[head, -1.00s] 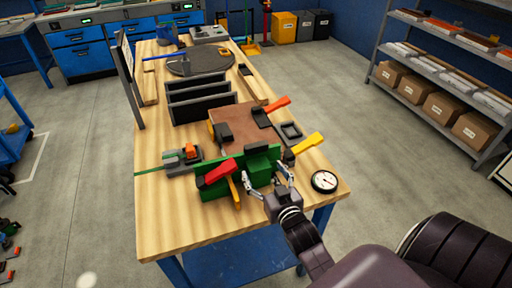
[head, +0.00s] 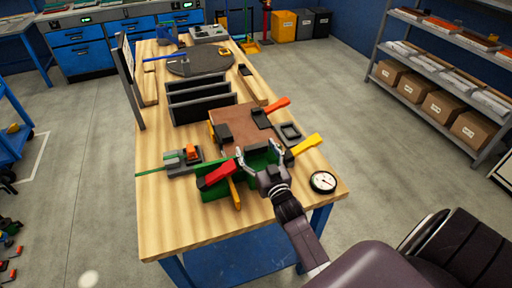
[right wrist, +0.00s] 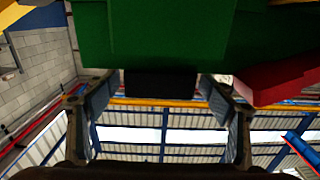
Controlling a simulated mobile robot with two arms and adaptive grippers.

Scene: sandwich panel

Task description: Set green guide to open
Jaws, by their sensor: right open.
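The green guide (head: 258,160) is at the near side of the brown panel (head: 240,120), on the wooden bench, partly hidden by my right gripper. My right gripper (head: 259,151) is open, with its fingers spread over the green part. In the right wrist view, green surfaces (right wrist: 160,38) fill the top. A black block (right wrist: 160,84) sits between the two open fingers, with gaps on both sides. My left gripper is not in view.
A red handle (head: 220,174) and a yellow handle (head: 306,144) stand beside the guide. An orange handle (head: 277,104) is farther back. A round dial (head: 323,182) lies to the right. The bench's near left is clear.

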